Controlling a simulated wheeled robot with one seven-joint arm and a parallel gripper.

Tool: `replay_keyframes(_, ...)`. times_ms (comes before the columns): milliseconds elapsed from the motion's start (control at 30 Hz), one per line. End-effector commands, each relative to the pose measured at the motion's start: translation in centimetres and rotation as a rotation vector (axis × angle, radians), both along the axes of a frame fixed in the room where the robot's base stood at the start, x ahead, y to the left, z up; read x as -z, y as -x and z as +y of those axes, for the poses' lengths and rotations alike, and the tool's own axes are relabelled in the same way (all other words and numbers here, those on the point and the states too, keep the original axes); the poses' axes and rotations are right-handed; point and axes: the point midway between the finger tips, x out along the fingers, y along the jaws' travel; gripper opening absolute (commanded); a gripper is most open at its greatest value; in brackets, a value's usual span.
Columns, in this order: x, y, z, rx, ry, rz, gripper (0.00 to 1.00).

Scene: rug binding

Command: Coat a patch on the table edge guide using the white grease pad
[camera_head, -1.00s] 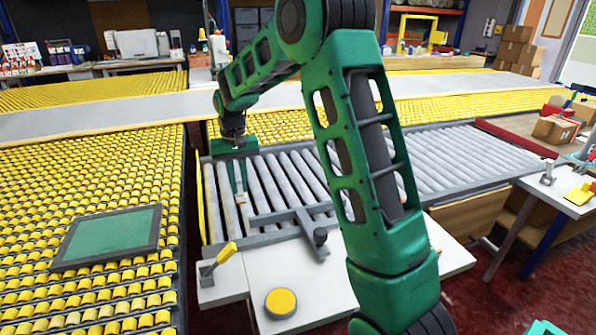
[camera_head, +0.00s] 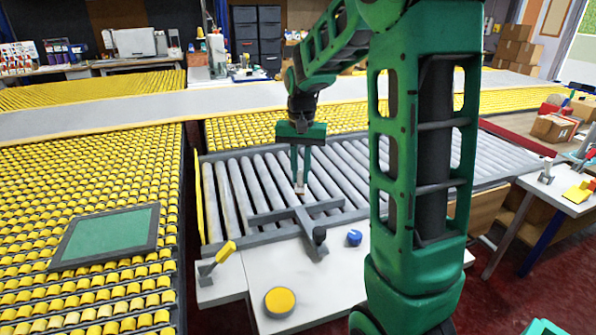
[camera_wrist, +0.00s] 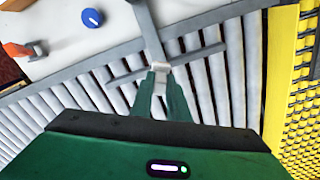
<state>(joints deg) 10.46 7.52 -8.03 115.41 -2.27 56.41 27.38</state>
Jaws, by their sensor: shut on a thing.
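My gripper (camera_head: 300,186) is shut on a small white pad (camera_head: 299,190), held low over the grey rollers, just behind the grey edge guide (camera_head: 268,215). The guide is a crossbar with a stem and a dark knob at its near end. In the wrist view, my gripper (camera_wrist: 160,88) points at the guide (camera_wrist: 196,54), with the white pad (camera_wrist: 161,67) between its fingertips, near where the stem meets the bar. I cannot tell whether the pad touches the guide. The pad's underside is hidden.
A white table (camera_head: 325,285) in front bears a yellow round piece (camera_head: 280,301) and a blue round one (camera_head: 354,238). A yellow-handled clamp (camera_head: 222,255) stands at its left corner. Yellow rollers with a green panel (camera_head: 108,235) lie left. The right rollers are partly hidden by my arm.

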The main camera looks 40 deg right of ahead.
Motion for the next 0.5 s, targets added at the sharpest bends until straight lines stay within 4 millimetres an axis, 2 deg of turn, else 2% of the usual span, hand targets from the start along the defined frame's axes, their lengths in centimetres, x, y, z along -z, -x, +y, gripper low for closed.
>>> replay_keyframes(300,3.2,0.0,0.0,-0.001,0.000,0.001,0.00)
replay_keyframes(500,4.5,0.0,0.0,-0.001,0.000,0.000,0.00)
